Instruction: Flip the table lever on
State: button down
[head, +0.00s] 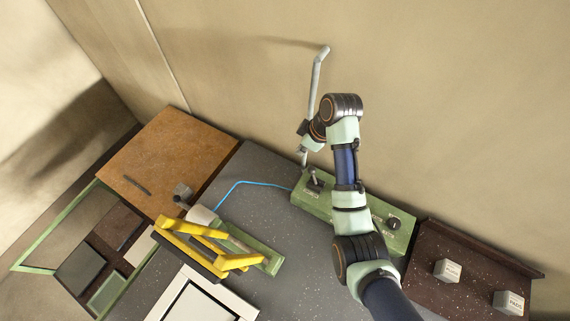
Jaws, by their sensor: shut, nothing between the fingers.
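A green control box (345,211) lies along the back of the grey table. My gripper (303,160) is just above and slightly left of the small lever, pointing down toward the box. Its fingers are shut and empty. They are small in this view, and I cannot tell whether they touch the lever. My arm hides the middle of the box.
A yellow clamp frame (198,229) stands on the left of the grey table (285,254), with a blue cable (240,182) running toward the box. A brown board (167,160) lies at back left. Two pale blocks (447,270) (508,302) sit on a dark shelf at right.

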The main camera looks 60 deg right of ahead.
jog(key=shift+s+d+f, duration=0.25)
jog(key=shift+s+d, duration=0.25)
jog(key=shift+d, duration=0.05)
jog(key=p, duration=0.1)
send_over(313, 176)
jog(key=w, duration=0.4)
notch_tip(313, 176, down, 9)
jog(key=shift+s+f, duration=0.25)
jog(key=shift+s, duration=0.1)
jog(key=shift+r+p, duration=0.1)
jog(key=shift+p, duration=0.25)
